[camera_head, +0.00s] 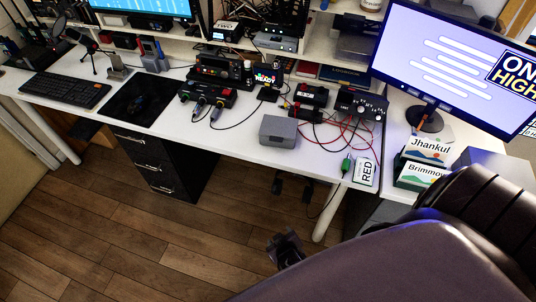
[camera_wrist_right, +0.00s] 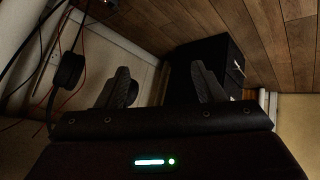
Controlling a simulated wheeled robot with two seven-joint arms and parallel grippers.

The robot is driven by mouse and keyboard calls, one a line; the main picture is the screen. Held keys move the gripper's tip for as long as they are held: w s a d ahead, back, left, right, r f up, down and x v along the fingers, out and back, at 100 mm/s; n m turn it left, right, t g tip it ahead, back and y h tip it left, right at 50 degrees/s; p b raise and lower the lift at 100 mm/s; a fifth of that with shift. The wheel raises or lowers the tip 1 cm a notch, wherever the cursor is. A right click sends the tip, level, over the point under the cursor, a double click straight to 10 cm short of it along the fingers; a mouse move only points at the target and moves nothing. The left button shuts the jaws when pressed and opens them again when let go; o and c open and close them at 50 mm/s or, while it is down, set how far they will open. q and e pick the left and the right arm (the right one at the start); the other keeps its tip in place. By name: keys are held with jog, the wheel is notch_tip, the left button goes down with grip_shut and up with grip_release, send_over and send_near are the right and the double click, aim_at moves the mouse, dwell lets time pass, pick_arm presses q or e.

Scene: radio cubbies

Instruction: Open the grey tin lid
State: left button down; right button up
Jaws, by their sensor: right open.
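The grey tin (camera_head: 278,131) sits on the white desk near its front edge, in the middle of the head view. Its top looks flat and covered, so the lid appears closed; the lid seam is too small to make out. My right gripper (camera_head: 286,248) is below the desk's front edge, over the floor, apart from the tin. In the right wrist view the fingers of my right gripper (camera_wrist_right: 163,86) are spread with nothing between them. The tin cannot be made out in the wrist view. My left gripper is not in view.
The white desk (camera_head: 235,137) has a keyboard (camera_head: 66,89) on the left and radios (camera_head: 208,95) behind the tin. Red and black cables run right of the tin to a white RED card (camera_head: 365,171). Black drawers (camera_head: 150,160) stand under the desk.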

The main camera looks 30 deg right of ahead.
jog(key=w+r+m+t+h+b, duration=0.1)
jog(key=w+r+t+h+b, duration=0.15)
jog(key=w+r, duration=0.35)
jog(key=m+t+h+b, duration=0.3)
jog(key=m+h+b, duration=0.3)
jog(key=m+h, duration=0.15)
send_near(278, 129)
jog(key=shift+w+d+m, duration=0.55)
jog(key=shift+w+d, duration=0.3)
jog(key=shift+d, duration=0.1)
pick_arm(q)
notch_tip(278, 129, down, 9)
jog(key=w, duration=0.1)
pick_arm(e)
jog(key=shift+w+d, duration=0.3)
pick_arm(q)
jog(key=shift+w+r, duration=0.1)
pick_arm(e)
jog(key=shift+c, duration=0.3)
